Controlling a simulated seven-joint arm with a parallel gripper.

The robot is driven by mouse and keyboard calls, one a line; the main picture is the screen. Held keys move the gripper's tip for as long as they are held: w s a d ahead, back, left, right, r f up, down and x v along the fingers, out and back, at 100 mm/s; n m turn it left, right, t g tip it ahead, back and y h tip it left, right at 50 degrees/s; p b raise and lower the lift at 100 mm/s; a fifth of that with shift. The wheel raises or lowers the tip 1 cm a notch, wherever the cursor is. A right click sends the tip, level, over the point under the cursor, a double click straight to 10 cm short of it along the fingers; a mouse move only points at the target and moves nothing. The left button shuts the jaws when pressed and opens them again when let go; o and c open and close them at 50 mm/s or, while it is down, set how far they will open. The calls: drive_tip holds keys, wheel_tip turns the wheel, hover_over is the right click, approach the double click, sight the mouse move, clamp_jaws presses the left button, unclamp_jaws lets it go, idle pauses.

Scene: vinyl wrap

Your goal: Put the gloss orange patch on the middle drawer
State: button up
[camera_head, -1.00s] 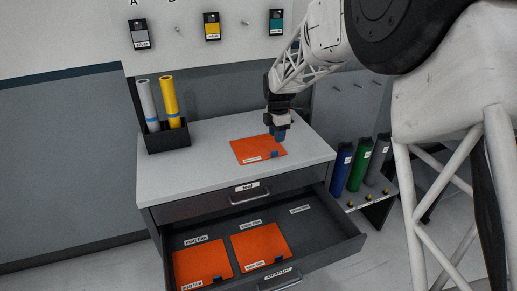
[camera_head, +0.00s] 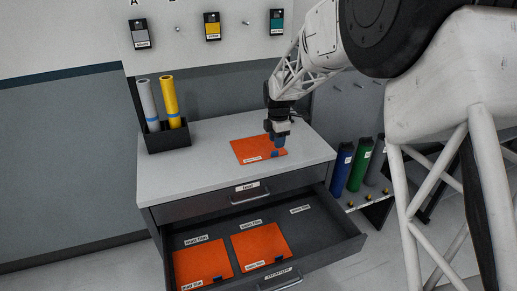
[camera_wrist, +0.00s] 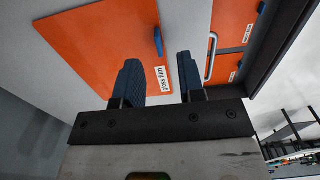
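The gloss orange patch (camera_head: 250,148) lies flat on the cabinet top, with a blue tab at its near right corner. In the wrist view the patch (camera_wrist: 105,45) shows a "gloss film" label and its blue tab (camera_wrist: 158,42). My gripper (camera_head: 276,139) points down above the right part of the patch. In the wrist view my gripper (camera_wrist: 157,62) is open, with an empty gap between its dark blue fingers and the tab seen beyond it. The open drawer (camera_head: 315,232) below the top drawer holds two orange patches, left (camera_head: 203,264) and middle (camera_head: 262,246); its right part is bare.
A black holder (camera_head: 168,139) with grey and yellow rolls stands at the back left of the cabinet top. The closed top drawer (camera_head: 205,208) has a handle. Blue, green and grey rolls (camera_head: 361,164) stand on a low rack to the right. The front of the cabinet top is clear.

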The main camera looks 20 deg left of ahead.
drive_tip(key=shift+a+f, duration=0.15)
drive_tip(key=shift+f, duration=2.45)
clamp_jaws()
